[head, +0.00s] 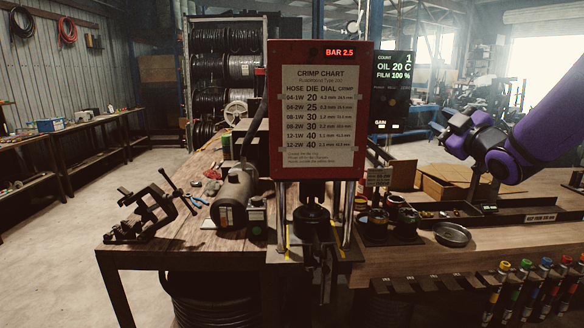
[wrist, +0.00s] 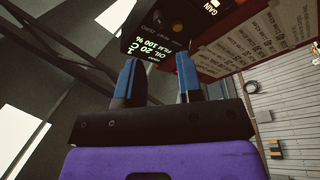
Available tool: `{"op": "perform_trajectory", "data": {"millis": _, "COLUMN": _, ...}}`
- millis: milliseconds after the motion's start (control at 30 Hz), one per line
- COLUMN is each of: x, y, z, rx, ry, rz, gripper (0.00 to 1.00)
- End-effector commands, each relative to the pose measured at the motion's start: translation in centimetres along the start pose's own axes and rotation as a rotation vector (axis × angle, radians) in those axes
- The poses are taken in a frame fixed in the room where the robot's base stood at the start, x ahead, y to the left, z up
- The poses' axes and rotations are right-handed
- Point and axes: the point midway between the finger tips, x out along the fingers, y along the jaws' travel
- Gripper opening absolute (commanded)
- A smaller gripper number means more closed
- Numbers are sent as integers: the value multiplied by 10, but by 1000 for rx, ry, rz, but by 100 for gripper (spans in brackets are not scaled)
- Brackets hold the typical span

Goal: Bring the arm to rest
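My gripper (wrist: 158,62) shows in the wrist view with its two blue-tipped fingers apart and nothing between them. In the head view my purple arm reaches in from the right, and its end is raised above the right part of the bench, right of the crimper. The crimper (head: 320,170) stands at the bench front with a red panel carrying a crimp chart and a lit "BAR 2.5" display. The dark readout box (head: 391,92) beside it reads count 1, oil 20 C, film 100 %; it also shows in the wrist view (wrist: 155,35), beyond the fingers.
A black vise-like tool (head: 150,212) and a grey motor (head: 236,192) are on the bench's left part. Colour-capped tubes (head: 525,285) line the front right. Air around my gripper looks clear.

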Motion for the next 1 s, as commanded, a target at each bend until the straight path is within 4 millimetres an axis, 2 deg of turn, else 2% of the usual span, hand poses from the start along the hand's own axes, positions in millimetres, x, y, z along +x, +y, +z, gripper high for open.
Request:
{"op": "perform_trajectory", "data": {"millis": 267, "x": -40, "y": -4, "z": -17, "rx": 168, "ry": -331, "rz": -34, "gripper": 34}}
{"op": "perform_trajectory", "data": {"millis": 467, "x": -88, "y": -19, "z": -28, "rx": 328, "ry": -578, "rz": -73, "gripper": 34}}
{"op": "perform_trajectory", "data": {"millis": 667, "x": -150, "y": -46, "z": -44, "rx": 501, "ry": -816, "rz": -136, "gripper": 34}}
{"op": "perform_trajectory", "data": {"millis": 900, "x": -235, "y": -86, "z": -70, "rx": 694, "ry": -1089, "rz": -247, "gripper": 34}}
{"op": "perform_trajectory", "data": {"millis": 1000, "x": -266, "y": -100, "z": -80, "rx": 750, "ry": -1180, "rz": -295, "gripper": 34}}
